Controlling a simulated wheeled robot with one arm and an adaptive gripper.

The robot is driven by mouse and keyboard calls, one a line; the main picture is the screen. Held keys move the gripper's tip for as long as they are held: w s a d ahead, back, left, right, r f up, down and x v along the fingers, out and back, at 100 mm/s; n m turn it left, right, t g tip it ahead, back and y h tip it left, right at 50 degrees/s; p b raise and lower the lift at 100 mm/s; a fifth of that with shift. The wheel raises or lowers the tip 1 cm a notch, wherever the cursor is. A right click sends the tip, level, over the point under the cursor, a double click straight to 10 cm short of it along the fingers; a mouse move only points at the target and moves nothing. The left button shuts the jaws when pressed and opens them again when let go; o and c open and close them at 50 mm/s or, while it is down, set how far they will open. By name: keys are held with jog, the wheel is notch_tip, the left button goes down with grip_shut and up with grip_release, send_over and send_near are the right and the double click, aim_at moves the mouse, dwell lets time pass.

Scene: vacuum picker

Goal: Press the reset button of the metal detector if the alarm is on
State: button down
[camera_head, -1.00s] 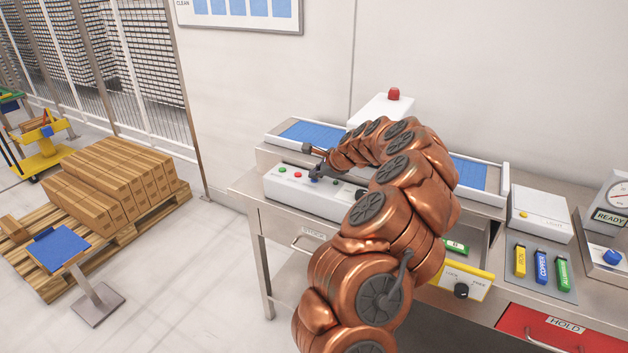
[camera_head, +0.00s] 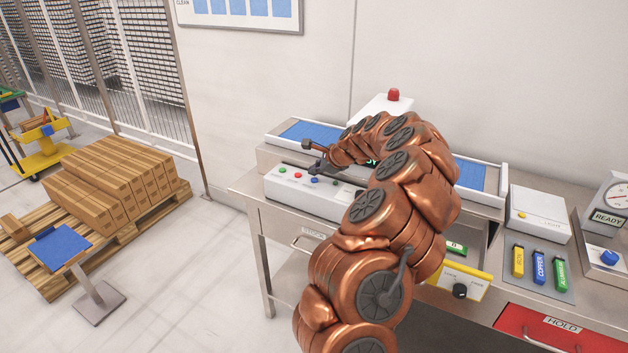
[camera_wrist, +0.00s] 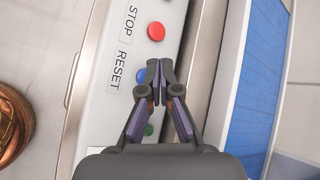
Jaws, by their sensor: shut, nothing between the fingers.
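The metal detector's white button panel (camera_head: 335,205) runs along the front of the conveyor. It carries a red button (camera_wrist: 156,31) by the word STOP, a blue button (camera_wrist: 140,75) by the word RESET, and a green button (camera_wrist: 148,129). A red alarm lamp (camera_head: 393,95) tops the white detector housing (camera_head: 375,108); I cannot tell whether it is lit. My gripper (camera_wrist: 160,68) is shut and empty, its tips just beside the blue button in the wrist view and partly covering its edge. In the head view the blue button (camera_head: 314,180) shows just below the fingertips; contact is not clear.
A blue conveyor belt (camera_head: 313,132) lies behind the panel. To the right are a white light box (camera_head: 538,213), labelled colored pieces, a dial gauge reading READY (camera_head: 608,217) and a red HOLD drawer (camera_head: 550,335). Boxes on a pallet (camera_head: 115,185) stand left.

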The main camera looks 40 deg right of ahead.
aim_at(315, 180)
jog(key=shift+r+p, duration=1.45)
jog(key=shift+r, duration=1.05)
